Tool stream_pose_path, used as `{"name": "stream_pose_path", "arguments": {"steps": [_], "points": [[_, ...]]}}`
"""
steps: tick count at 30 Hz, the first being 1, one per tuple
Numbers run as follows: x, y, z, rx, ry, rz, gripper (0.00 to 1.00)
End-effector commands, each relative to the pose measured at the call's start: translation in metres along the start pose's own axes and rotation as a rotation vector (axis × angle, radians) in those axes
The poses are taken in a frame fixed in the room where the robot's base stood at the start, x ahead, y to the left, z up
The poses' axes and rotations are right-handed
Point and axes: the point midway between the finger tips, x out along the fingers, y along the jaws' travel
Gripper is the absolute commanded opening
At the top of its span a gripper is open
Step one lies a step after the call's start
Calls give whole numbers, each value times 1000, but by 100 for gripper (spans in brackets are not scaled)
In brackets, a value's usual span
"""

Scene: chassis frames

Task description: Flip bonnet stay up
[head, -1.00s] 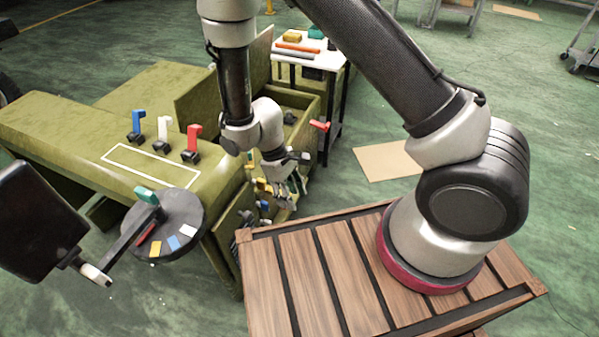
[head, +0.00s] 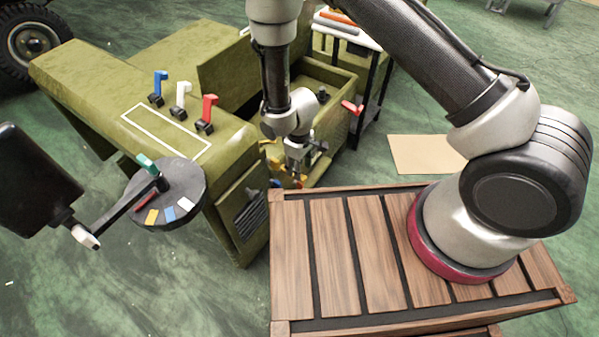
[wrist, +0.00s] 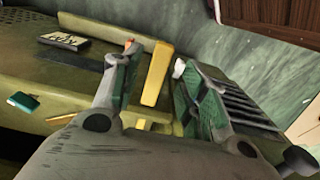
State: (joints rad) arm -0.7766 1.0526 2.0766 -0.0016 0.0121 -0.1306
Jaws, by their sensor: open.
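A flat yellow bar (wrist: 157,75), which may be the bonnet stay, stands between the two fingers of my gripper (wrist: 155,62) in the wrist view. The fingers are open on either side of it, and I see a gap on both sides. In the head view my gripper (head: 292,170) is low beside the front end of the olive-green vehicle body (head: 235,140). Small yellow parts (head: 274,164) show next to it there. The fingertips are partly hidden by the wrist in the head view.
Blue (head: 160,84), white (head: 182,93) and red (head: 208,108) levers stand on the green body. A red handle (head: 352,107) sticks out by the open bay. A dark plate (wrist: 65,41) lies left of my fingers.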

Motion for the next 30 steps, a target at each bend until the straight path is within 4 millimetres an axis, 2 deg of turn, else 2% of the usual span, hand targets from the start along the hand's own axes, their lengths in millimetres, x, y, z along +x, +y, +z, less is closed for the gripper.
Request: {"name": "stream_pose_path", "arguments": {"steps": [3, 7, 17, 24, 30], "points": [[20, 0, 1, 1, -2, 0, 43], [34, 0, 1, 0, -2, 0, 43], [38, 0, 0, 0, 0, 0, 43], [38, 0, 0, 0, 0, 0, 1], [38, 0, 0, 1, 0, 0, 0]]}}
